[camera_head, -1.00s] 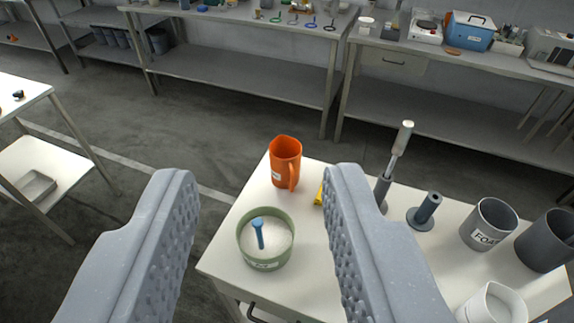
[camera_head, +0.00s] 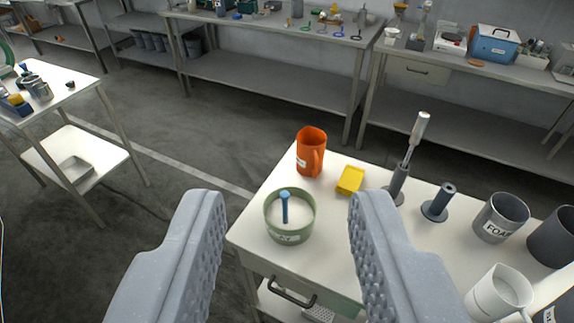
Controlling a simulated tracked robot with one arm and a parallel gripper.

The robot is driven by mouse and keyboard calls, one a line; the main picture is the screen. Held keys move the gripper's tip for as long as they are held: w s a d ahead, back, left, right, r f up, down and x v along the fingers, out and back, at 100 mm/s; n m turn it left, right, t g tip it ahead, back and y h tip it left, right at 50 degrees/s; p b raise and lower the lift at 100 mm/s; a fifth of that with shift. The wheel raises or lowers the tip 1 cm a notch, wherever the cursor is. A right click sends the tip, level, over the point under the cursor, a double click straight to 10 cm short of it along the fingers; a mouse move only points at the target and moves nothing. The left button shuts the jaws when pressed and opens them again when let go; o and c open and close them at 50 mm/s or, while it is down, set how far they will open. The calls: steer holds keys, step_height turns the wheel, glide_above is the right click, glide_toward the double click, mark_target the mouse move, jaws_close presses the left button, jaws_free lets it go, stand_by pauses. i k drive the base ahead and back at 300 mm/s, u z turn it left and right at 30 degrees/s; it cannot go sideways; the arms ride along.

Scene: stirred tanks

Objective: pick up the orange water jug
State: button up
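The orange water jug (camera_head: 310,153) stands upright near the far left corner of the white-topped cart (camera_head: 341,240). Its handle is on the right side, and a white label shows at its lower left. My gripper (camera_head: 287,218) is open and empty. Its two grey, studded fingers reach in from the bottom of the picture, and the jug shows beyond them, in the gap between them and apart from both.
A yellow object (camera_head: 350,180) lies to the jug's right. A tall probe (camera_head: 407,160) and grey containers (camera_head: 500,218) stand further right. Floor is clear left of the cart.

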mark_target(311, 141)
steer(key=k, duration=0.55)
steer(key=z, duration=0.2)
steer(key=i, duration=0.9)
steer(key=k, duration=0.45)
steer(key=u, duration=0.5)
steer(key=i, duration=1.3)
steer(key=z, duration=0.6)
